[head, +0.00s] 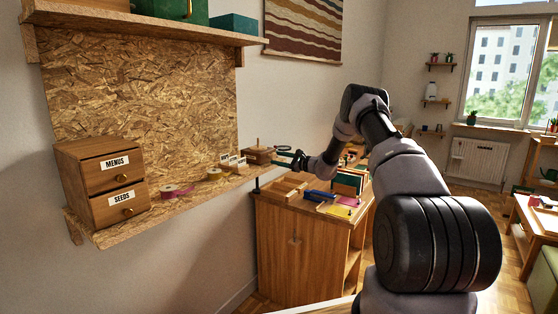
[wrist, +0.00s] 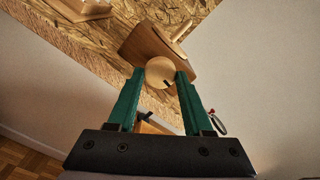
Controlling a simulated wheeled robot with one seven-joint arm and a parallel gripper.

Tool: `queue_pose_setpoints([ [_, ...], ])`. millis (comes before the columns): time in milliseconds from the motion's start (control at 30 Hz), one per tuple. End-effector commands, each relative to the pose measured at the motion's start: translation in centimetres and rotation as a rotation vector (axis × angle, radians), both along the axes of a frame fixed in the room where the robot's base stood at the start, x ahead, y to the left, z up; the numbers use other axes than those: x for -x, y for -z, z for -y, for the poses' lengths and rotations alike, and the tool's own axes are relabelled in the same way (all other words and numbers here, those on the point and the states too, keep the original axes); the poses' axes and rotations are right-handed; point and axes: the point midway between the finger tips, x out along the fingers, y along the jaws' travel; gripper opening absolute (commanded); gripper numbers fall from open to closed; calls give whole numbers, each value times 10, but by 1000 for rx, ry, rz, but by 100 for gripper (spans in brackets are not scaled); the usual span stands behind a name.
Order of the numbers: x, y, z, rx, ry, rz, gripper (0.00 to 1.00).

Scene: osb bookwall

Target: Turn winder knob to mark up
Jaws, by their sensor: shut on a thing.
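The winder is a brown wooden block (head: 258,156) with an upright peg, at the right end of the shelf in the head view. It also shows, tilted, in the wrist view (wrist: 143,42). Its round pale wooden knob (wrist: 159,70) faces the wrist camera. A short dark mark lies at the knob's lower right edge in that picture. My gripper (wrist: 160,74) has its two green fingers on either side of the knob, shut on it. In the head view my gripper (head: 284,152) is at the winder, and the knob is too small to make out.
The shelf (head: 105,235) holds a drawer box (head: 100,180) labelled MENUS and SEEDS, a pink tape roll (head: 178,191) and small labelled boxes (head: 233,163). A wooden cabinet (head: 290,245) with trays and stationery stands below my forearm. A wall shelf (head: 150,25) hangs above.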

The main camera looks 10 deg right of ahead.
Motion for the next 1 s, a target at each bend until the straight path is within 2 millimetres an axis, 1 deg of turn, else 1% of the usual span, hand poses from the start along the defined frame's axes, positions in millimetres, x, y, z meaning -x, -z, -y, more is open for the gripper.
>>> queue_pose_setpoints([
  [133,0,1,1,0,1,-1,0],
  [167,0,1,1,0,1,-1,54],
  [200,0,1,1,0,1,-1,70],
  [233,0,1,1,0,1,-1,81],
  [667,1,2,-1,-22,-2,-25,81],
  [867,1,2,-1,-153,-2,-145,81],
  [1000,1,1,-2,-292,-2,-271,81],
])
